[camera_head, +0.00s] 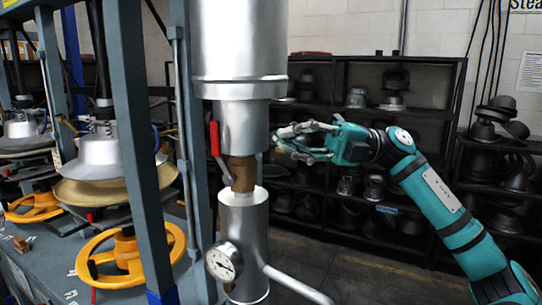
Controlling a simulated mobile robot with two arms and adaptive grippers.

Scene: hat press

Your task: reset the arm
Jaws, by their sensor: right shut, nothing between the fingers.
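My right arm (435,190), teal with black bands, comes in from the lower right and reaches up and to the left. Its grey right gripper (292,143) points left, beside the large silver cylinder and the red-handled valve (217,140). The fingers are shut with nothing held. I cannot tell whether the fingertips touch the pipe below the cylinder. My left gripper is not in view.
A thick silver vertical pipe (240,45) with a pressure gauge (223,262) stands in the middle. Hat presses with yellow handwheels (130,262) are at the left. Black shelves (430,112) of metal hat moulds line the back wall. Open floor (350,275) lies between.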

